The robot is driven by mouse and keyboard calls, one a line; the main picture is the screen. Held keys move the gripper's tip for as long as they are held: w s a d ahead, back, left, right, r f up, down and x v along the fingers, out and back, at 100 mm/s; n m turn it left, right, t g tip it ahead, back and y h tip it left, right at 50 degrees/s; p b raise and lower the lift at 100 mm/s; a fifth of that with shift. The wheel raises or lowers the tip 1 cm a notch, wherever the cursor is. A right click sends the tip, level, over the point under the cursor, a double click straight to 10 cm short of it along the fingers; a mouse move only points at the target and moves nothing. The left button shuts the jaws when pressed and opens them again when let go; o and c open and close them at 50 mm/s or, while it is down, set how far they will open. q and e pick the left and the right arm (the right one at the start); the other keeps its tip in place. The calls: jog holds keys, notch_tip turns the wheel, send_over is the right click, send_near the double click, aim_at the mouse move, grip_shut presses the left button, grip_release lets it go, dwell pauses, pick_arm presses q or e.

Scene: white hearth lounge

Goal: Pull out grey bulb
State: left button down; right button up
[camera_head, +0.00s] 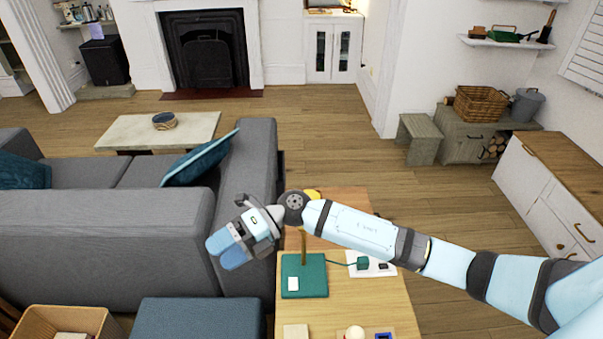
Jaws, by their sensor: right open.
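My right gripper (230,248) is open and empty. Its pale blue fingers point down and left, above the sofa's near right corner. A lamp with a teal square base (303,281) and a brass stem (304,247) stands on the wooden side table (385,300). My right forearm and wrist pass in front of the lamp's top and hide most of it; a small yellow part (314,194) shows just above my arm. I cannot make out a grey bulb. A round cream thing (354,332) sits on the table near the bottom edge. My left gripper is out of view.
A white power strip (384,270) with a teal plug (363,263) lies right of the lamp base. A beige block (296,331) and a blue block (384,336) lie at the table's near end. A grey sofa (110,240) and blue ottoman (195,318) stand left of the table.

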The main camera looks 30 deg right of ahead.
jog(key=w+d+r+n+h+b, duration=0.1)
jog(key=w+d+h, duration=0.35)
jog(key=d, duration=0.35)
jog(key=w+d+r+n+t+h, duration=0.1)
jog(key=w+d+h, duration=0.3)
jog(key=d+h, duration=0.3)
jog(key=w+d+r+n+h+b, duration=0.1)
jog(key=w+d+h, duration=0.3)
jog(key=d, duration=0.5)
jog(key=f, duration=0.4)
jog(key=f+p, duration=0.1)
jog(key=f, duration=0.8)
jog(key=shift+a+f+p, duration=0.25)
jog(key=shift+f+p, duration=0.05)
jog(key=shift+f, duration=0.1)
jog(key=c, duration=1)
jog(key=shift+r, duration=0.2)
jog(key=shift+r+p, duration=1.25)
jog(key=shift+r, duration=0.9)
